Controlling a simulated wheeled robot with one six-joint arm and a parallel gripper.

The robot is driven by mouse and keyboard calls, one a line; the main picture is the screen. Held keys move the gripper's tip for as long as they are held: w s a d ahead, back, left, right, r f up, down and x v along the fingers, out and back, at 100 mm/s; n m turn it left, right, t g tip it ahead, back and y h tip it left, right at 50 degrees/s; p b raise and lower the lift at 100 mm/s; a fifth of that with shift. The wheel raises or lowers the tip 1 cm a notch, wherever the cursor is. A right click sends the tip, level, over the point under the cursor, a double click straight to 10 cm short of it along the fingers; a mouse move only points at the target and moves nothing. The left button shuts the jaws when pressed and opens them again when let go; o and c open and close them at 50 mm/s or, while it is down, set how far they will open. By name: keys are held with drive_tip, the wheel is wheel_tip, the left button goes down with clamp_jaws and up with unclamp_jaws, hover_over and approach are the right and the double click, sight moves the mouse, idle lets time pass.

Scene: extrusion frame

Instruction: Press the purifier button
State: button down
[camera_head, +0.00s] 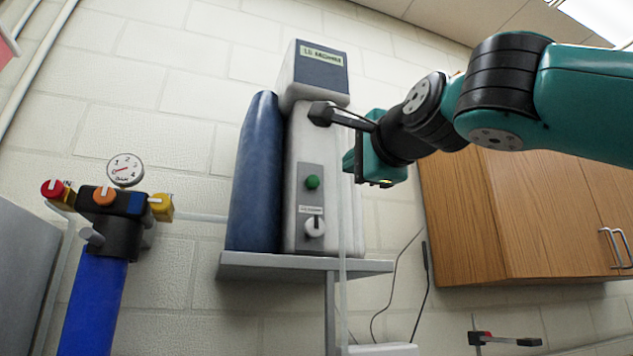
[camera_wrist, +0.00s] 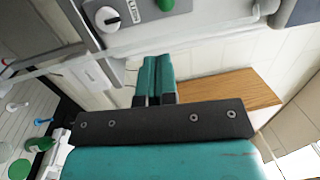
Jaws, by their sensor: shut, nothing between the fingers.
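The purifier (camera_head: 303,150) is a tall white unit with a dark top panel, standing on a wall shelf beside a blue cylinder. Its grey front panel carries a round green button (camera_head: 312,182) above a white knob (camera_head: 314,227). In the wrist view the green button (camera_wrist: 165,4) is cut by the top edge, right of the white knob (camera_wrist: 108,18). My gripper (camera_head: 350,163) is right of the purifier in the head view, higher than the button. Its teal fingers (camera_wrist: 155,62) are together and empty in the wrist view, apart from the button in the picture.
The grey shelf (camera_head: 290,266) juts out below the purifier. A thin pale pipe (camera_head: 342,225) runs vertically right of its panel. A wooden cabinet (camera_head: 500,215) hangs on the right. A blue filter post (camera_head: 93,305) with valves and a gauge (camera_head: 125,169) stands left.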

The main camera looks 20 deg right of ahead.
sight(315, 187)
drive_tip(key=w+p, duration=0.4)
drive_tip(key=p, duration=0.1)
drive_tip(key=w+r+p, duration=0.1)
drive_tip(key=w+p, duration=0.3)
drive_tip(key=p, duration=0.2)
drive_tip(key=w+a+p, duration=0.1)
drive_tip(key=w+p, duration=0.4)
drive_tip(key=shift+r+p, duration=0.4)
drive_tip(key=shift+w+f, duration=0.1)
